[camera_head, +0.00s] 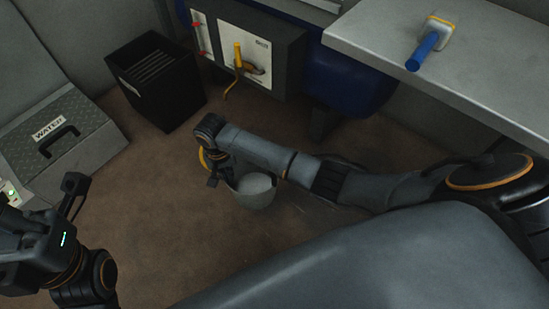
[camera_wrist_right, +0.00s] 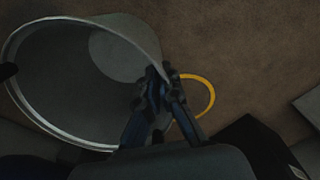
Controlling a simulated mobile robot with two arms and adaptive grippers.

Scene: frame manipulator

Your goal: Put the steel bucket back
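The steel bucket (camera_head: 256,191) is grey with an open top and shows near the middle of the head view, beside my right gripper (camera_head: 214,180). In the right wrist view the bucket (camera_wrist_right: 70,75) fills the left side, with its pale rim and inside visible. My right gripper (camera_wrist_right: 160,85) has its fingers close together at the bucket's rim, shut on its wall. A yellow arc (camera_wrist_right: 211,97), perhaps its handle, shows just beyond the fingers. I cannot tell whether the bucket touches the floor. My left gripper (camera_head: 73,196) is at the lower left, away from the bucket; its opening is unclear.
A black open bin (camera_head: 190,85) stands at the back. A grey box labelled WATER (camera_head: 95,145) is at the left. A panel with a yellow tap lever (camera_head: 238,54) is behind. A grey counter (camera_head: 480,60) at upper right holds a blue-handled brush (camera_head: 426,46). Brown floor is clear around the bucket.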

